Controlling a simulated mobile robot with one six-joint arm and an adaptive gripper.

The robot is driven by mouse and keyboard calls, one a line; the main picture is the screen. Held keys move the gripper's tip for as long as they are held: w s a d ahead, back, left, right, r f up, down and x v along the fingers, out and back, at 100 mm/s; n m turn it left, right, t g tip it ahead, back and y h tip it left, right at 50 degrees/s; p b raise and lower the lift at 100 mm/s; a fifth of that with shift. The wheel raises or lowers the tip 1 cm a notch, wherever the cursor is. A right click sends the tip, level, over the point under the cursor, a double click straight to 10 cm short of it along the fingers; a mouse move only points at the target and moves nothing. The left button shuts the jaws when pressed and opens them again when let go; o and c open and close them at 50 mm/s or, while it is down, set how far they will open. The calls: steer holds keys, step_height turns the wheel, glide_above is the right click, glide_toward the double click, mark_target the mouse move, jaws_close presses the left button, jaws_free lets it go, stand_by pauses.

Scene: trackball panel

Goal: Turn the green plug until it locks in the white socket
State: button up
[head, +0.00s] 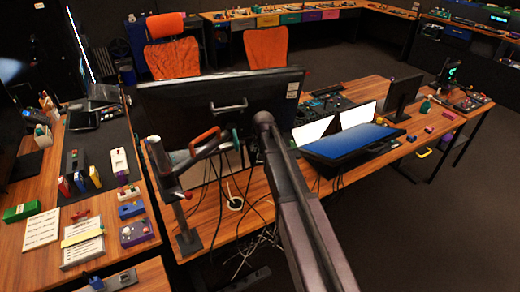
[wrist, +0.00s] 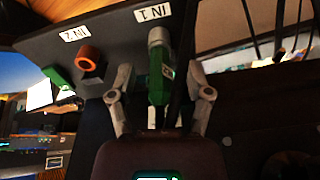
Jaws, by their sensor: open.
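The green plug (wrist: 157,82) is in the middle of the wrist view, its far end against the pale, whitish socket (wrist: 157,37) under an upside-down "IN 1" label. The plug looks in line with the socket; whether it is locked cannot be told. My gripper (wrist: 160,76) is open, with one finger on each side of the plug and visible gaps between. The plug's near end is partly hidden by dark parts close to my gripper. In the head view I cannot make out the plug or socket clearly.
Left of the plug, an orange ring socket (wrist: 90,60) sits by the "IN 2" label (wrist: 75,33), with another green part (wrist: 57,80) beside it. Dark cables hang just right of the plug. In the head view, a large monitor (head: 180,110) and loose cables crowd the desk.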

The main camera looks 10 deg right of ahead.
steer(key=shift+w+f, duration=0.1)
steer(key=shift+f, duration=0.1)
jaws_close()
stand_by(0.5)
steer(key=shift+m, duration=0.5)
steer(key=shift+m+g+h, duration=0.3)
steer(key=shift+m+h, duration=0.2)
steer(key=shift+m, duration=2.5)
